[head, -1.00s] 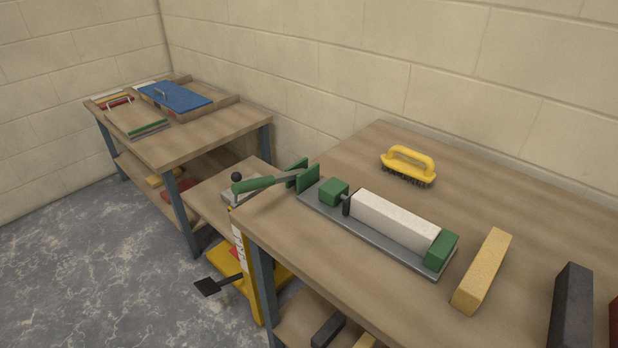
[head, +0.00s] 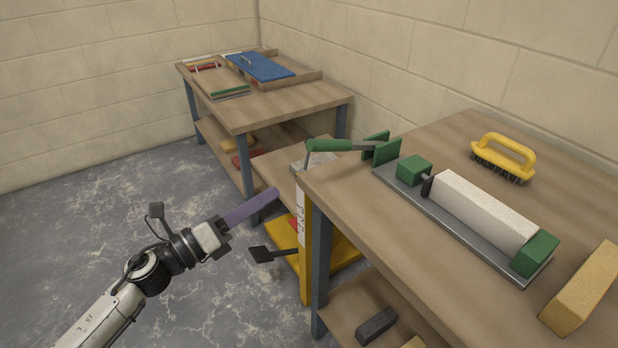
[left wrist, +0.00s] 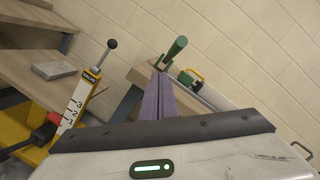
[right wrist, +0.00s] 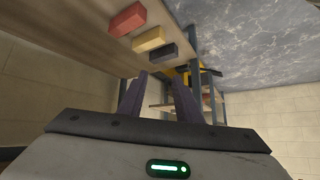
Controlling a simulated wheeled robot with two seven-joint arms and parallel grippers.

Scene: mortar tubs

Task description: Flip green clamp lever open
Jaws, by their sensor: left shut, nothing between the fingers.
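The green clamp lever (head: 328,146) sticks out past the near-left corner of the right bench, lying about level. Its grey bar runs to upright green plates (head: 385,150) at the bench edge. In the left wrist view the green lever (left wrist: 176,50) shows just beyond my fingertips, apart from them as far as I can tell. My left gripper (head: 275,192) is shut and empty, below and left of the lever; its purple fingers (left wrist: 160,77) are together. My right gripper (right wrist: 158,84) shows only in its wrist view, with its fingers apart and nothing between them.
The right bench (head: 470,140) carries a white block (head: 485,212) between green blocks on a metal plate, a yellow brush (head: 503,155) and a tan block (head: 585,288). A yellow lift (head: 290,247) with a black pedal stands under the lever. A second bench (head: 290,97) is behind.

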